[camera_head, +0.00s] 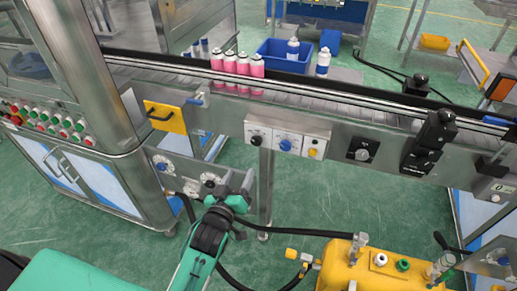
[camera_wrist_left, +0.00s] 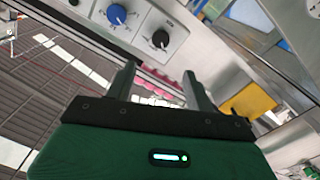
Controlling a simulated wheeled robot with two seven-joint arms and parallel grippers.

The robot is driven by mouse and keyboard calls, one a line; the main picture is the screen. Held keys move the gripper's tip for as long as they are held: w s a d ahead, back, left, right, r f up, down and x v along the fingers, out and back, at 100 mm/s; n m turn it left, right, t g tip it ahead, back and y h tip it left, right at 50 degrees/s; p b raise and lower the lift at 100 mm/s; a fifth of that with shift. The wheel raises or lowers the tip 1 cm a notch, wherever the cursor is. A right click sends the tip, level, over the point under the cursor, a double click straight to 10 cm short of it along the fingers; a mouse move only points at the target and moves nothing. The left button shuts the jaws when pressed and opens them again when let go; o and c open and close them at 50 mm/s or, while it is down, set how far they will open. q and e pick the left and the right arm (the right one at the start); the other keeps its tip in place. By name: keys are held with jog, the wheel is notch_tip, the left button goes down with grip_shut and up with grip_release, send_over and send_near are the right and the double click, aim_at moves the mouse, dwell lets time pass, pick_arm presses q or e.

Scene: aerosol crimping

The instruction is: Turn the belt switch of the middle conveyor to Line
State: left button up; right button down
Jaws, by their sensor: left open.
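The middle conveyor (camera_head: 330,103) runs across the head view. On its front, a white control box carries a black knob (camera_head: 257,140), a blue dial (camera_head: 285,145) and a yellow button (camera_head: 312,152). Another black knob sits on a separate plate (camera_head: 362,150) to the right. Their lettering is too small to read, so I cannot tell which setting is selected. My left gripper (camera_head: 236,183) is open and empty, below and left of the control box. In the left wrist view, a black knob (camera_wrist_left: 160,39) and a blue dial (camera_wrist_left: 116,14) lie beyond the open fingers (camera_wrist_left: 157,80). My right gripper is not in view.
Several pink cans (camera_head: 237,65) stand on the conveyor. A yellow handled plate (camera_head: 165,116) and a panel with dials (camera_head: 185,172) are to the left. A yellow machine (camera_head: 375,268) with hoses stands at the lower right. Green floor (camera_head: 330,195) is clear between.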

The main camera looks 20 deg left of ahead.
aim_at(256, 142)
pick_arm(q)
jog(key=w+p, duration=0.1)
jog(key=w, duration=1)
jog(key=shift+w+d, duration=0.15)
jog(key=shift+w, duration=0.2)
jog(key=shift+w+f, duration=0.1)
jog(key=shift+w, duration=0.8)
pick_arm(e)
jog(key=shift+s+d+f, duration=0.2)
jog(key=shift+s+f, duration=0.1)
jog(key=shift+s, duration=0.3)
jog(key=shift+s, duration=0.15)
pick_arm(q)
jog(key=shift+c, duration=0.8)
jog(key=c, duration=0.8)
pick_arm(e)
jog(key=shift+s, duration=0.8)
